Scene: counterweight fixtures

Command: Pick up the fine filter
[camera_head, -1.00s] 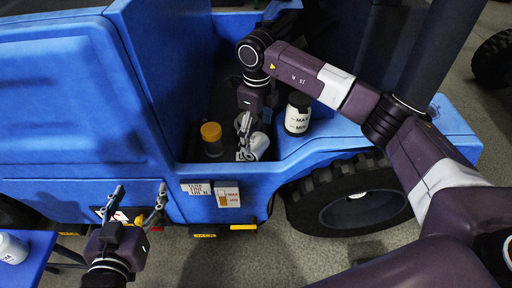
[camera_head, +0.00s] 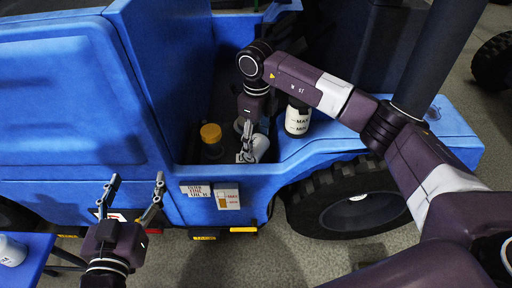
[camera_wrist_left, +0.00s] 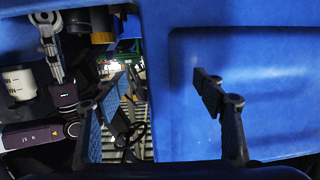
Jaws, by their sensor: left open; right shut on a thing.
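A white cylinder (camera_head: 261,147) lies tilted in the vehicle's open bay; I cannot tell for certain whether it is the fine filter. My right gripper (camera_head: 247,153) reaches down into the bay and is shut on this white cylinder at its left side, partly covering it. My left gripper (camera_head: 135,184) is open and empty in front of the blue side panel. Its spread fingers (camera_wrist_left: 163,84) also show in the left wrist view, with nothing between them.
A yellow-capped jar (camera_head: 211,133) stands in the bay left of the cylinder. A white container marked MAX and MIN (camera_head: 297,120) stands right of it. The blue bay walls enclose them. A blue table (camera_head: 38,252) with a white container (camera_head: 11,250) is at lower left.

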